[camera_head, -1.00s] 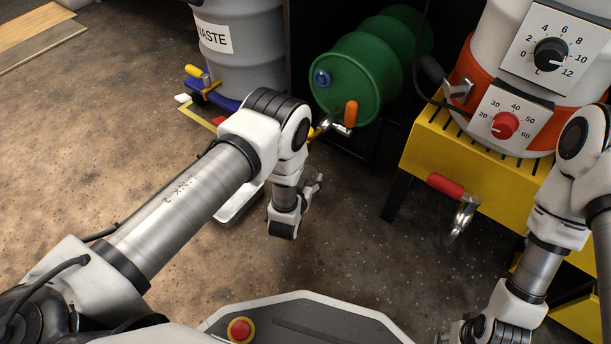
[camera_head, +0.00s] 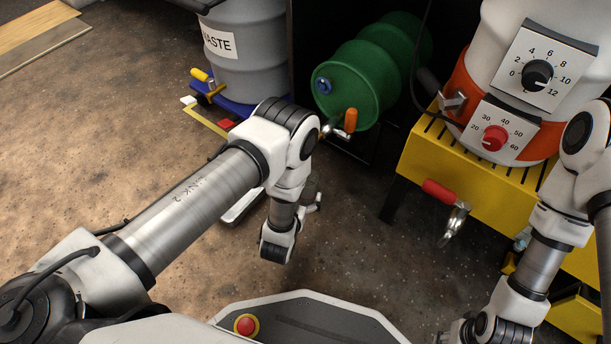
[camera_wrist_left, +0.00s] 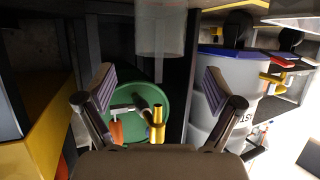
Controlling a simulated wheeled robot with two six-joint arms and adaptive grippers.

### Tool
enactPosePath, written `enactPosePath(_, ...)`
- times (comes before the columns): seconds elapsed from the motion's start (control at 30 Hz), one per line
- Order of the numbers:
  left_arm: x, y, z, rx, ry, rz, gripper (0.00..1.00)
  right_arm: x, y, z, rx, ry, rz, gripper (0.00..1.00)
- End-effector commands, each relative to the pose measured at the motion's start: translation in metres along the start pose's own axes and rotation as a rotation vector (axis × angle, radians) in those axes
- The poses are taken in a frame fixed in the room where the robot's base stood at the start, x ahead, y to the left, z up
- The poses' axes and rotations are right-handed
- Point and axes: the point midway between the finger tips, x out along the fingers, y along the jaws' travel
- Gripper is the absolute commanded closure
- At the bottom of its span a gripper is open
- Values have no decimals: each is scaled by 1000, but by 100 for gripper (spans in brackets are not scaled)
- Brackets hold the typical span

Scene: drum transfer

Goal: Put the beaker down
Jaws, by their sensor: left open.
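A pale, see-through cylinder, which looks like the beaker (camera_wrist_left: 162,32), shows at the top middle of the left wrist view. It is beyond the fingertips and between their lines, apart from both; its upper end is cut off by the picture's edge. My left gripper (camera_wrist_left: 158,80) is open, with a wide empty gap between its ridged pads. In the head view my left wrist mostly hides the gripper (camera_head: 312,195), and I cannot make out the beaker there. My right arm reaches the bottom right of the head view, where its gripper is too cut off to read.
A green drum (camera_head: 345,85) with an orange-handled tap lies at the back. A grey waste drum (camera_head: 250,60) stands left of it. A yellow stand (camera_head: 430,150) carries a heater with dials and a red-handled tap (camera_head: 440,190). Open floor (camera_head: 110,120) lies left.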

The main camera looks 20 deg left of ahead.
Motion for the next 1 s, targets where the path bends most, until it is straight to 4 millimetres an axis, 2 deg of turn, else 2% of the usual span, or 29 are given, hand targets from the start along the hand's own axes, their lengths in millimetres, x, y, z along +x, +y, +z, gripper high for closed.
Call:
enactPosePath(0.03, -15, 0, -6, 1, -4, 1, 8, -14, 0, 2, 2, -5, -1, 60)
enactPosePath(0.2, -40, 0, -2, 1, -1, 0, 8, -24, 0, 3, 0, -9, -1, 60)
enactPosePath(0.47, -44, -3, 1, 2, -13, -2, 8, -23, 0, 3, -1, -9, -1, 60)
enactPosePath(0.57, -56, -27, 13, 20, -167, -24, 8, -23, 0, 3, -1, -9, -1, 60)
enactPosePath(0.67, -104, -67, 37, 33, -503, -51, 8, -23, 0, 3, -1, -9, -1, 60)
enactPosePath(0.7, -134, -79, 45, 29, -657, -54, 8, -23, 0, 3, -1, -9, -1, 60)
enactPosePath(0.8, -214, -92, 55, 8, -979, -31, 8, -23, 0, 3, -1, -9, -1, 60)
enactPosePath(0.83, -233, -92, 55, 2, -1045, -23, 8, -23, 0, 3, -1, -8, -1, 60)
enactPosePath(0.9, -262, -92, 54, -7, -1147, -4, 8, -23, 0, 3, -1, -8, -1, 60)
enactPosePath(1.0, -275, -91, 54, -8, -1190, 7, 8, -23, 0, 3, -1, -8, -1, 60)
